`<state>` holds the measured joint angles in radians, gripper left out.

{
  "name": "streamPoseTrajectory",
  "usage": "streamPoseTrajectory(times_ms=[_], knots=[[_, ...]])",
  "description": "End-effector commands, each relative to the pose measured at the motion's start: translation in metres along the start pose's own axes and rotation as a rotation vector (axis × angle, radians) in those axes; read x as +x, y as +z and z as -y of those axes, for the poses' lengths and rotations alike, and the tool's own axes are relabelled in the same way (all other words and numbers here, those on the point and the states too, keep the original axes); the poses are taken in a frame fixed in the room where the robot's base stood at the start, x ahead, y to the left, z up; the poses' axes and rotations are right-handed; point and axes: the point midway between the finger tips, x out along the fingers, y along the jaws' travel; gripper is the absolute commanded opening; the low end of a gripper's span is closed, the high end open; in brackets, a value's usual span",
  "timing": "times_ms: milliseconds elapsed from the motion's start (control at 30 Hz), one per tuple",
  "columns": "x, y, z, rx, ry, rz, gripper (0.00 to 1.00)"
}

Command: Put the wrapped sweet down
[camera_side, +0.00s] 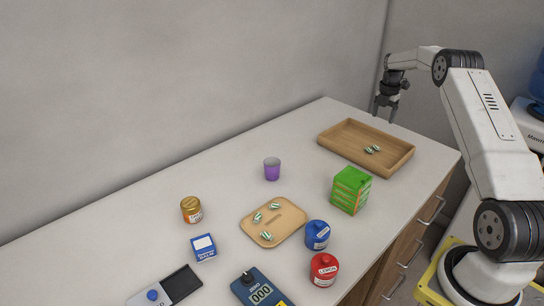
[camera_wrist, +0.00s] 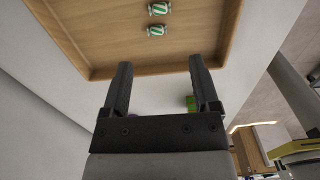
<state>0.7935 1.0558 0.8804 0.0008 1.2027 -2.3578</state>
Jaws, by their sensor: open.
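Two green-and-white wrapped sweets (camera_side: 372,149) lie close together in the wooden tray (camera_side: 338,151) at the back right of the counter. In the wrist view the two sweets (camera_wrist: 157,9) (camera_wrist: 156,30) lie on the tray floor, beyond my fingertips. My gripper (camera_side: 385,108) is open and empty, raised above the far end of the tray. Its two fingers (camera_wrist: 158,75) stand apart in the wrist view with nothing between them. Several more wrapped sweets (camera_side: 267,236) lie on a smaller wooden board (camera_side: 286,229) nearer the front.
A purple cup (camera_side: 272,169), a green box (camera_side: 350,189), a blue jar (camera_side: 317,235) and a red jar (camera_side: 324,269) stand around the board. An amber jar (camera_side: 191,209), a blue-and-white box (camera_side: 203,247) and two devices stand further left. The counter's back strip is clear.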

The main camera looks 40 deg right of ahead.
Motion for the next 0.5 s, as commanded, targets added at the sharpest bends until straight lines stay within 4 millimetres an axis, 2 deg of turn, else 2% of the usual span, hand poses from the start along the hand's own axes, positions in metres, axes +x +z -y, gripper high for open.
streamPoseTrajectory(times_ms=[267, 367, 500], knots=[[-0.001, -0.005, -0.003, 0.014, 0.002, 0.002, 0.78], [-0.004, -0.016, -0.008, 0.045, 0.005, 0.005, 0.78], [-0.009, -0.043, -0.019, 0.127, 0.016, 0.012, 0.78]])
